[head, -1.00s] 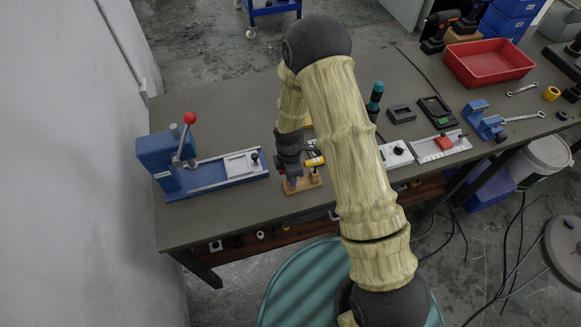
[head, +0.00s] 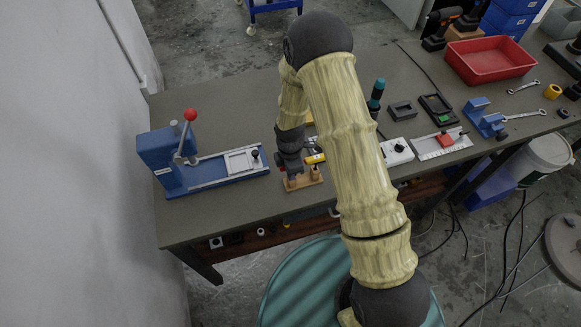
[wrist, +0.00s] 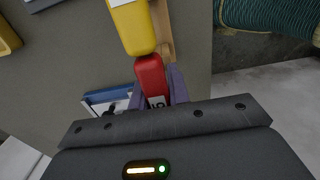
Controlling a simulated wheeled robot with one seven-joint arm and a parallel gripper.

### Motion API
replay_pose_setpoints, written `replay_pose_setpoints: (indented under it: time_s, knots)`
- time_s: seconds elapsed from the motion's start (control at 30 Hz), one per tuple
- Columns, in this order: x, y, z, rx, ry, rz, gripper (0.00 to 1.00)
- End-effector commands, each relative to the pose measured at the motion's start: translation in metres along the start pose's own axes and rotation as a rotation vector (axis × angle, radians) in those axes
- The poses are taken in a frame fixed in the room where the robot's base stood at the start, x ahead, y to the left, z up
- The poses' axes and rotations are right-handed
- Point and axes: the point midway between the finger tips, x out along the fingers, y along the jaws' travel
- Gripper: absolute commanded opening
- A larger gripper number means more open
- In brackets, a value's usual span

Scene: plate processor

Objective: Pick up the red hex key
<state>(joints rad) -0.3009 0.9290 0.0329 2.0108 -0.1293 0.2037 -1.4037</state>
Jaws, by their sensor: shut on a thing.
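The red hex key (wrist: 151,73) shows its red handle in the wrist view, with a white label low on it. My gripper (wrist: 156,92) is shut on this handle, one purple-grey finger on each side. A yellow hex key (wrist: 132,26) lies right beyond it in the picture, its end close to the red one. The wooden holder (wrist: 164,32) shows behind them. In the head view my gripper (head: 290,166) is down at the wooden holder (head: 304,180), and the yellow handle (head: 315,159) shows beside it. The red handle is hidden there, and I cannot tell whether its key is clear of the holder.
A blue lever press (head: 165,160) stands left of the holder on the grey table (head: 225,110). A white box (head: 396,151), a screwdriver (head: 376,94), a blue vise (head: 484,118) and a red tray (head: 490,61) stand to the right. The table behind the press is clear.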

Motion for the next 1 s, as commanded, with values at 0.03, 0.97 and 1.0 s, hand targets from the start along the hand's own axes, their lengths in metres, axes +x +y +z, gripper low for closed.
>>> replay_pose_setpoints:
  time_s: [0.03,0.97,1.0]
  knots:
    - [-0.001,0.000,0.000,0.000,0.000,0.001,0.00]
    - [-0.100,0.000,0.000,0.000,-0.001,0.000,0.00]
    - [-0.100,0.000,0.000,0.000,-0.001,0.000,0.00]
